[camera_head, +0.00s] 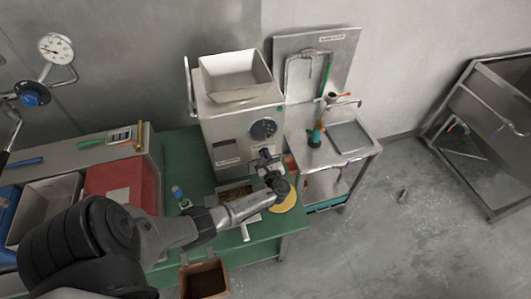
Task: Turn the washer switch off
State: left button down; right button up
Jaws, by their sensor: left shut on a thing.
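The metal sink unit (340,158), which looks like a washing station, stands right of the grinder. It has a back panel and a tap (345,100). I cannot make out which part is the washer switch. My left arm reaches in from the lower left. My left gripper (266,157) is at the lower front of the steel grinder (228,125), below its dark round dial (263,129). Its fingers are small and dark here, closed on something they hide. My right gripper is not in view.
A green table (265,228) carries the grinder, a red box (112,185) and a yellow disc (286,203). A brown bin (204,280) stands below its front edge. A gauge (56,48) is at upper left. Another steel sink (485,125) is far right, with open floor before it.

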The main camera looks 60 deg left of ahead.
pick_arm(q)
jog(key=shift+r+m+p, duration=0.1)
jog(key=shift+m+p, duration=0.6)
jog(key=shift+m, duration=0.5)
jog(key=c, duration=1.2)
grip_release()
jog(key=shift+o, duration=0.2)
jog(key=v, duration=1.4)
jog(key=shift+a, duration=0.15)
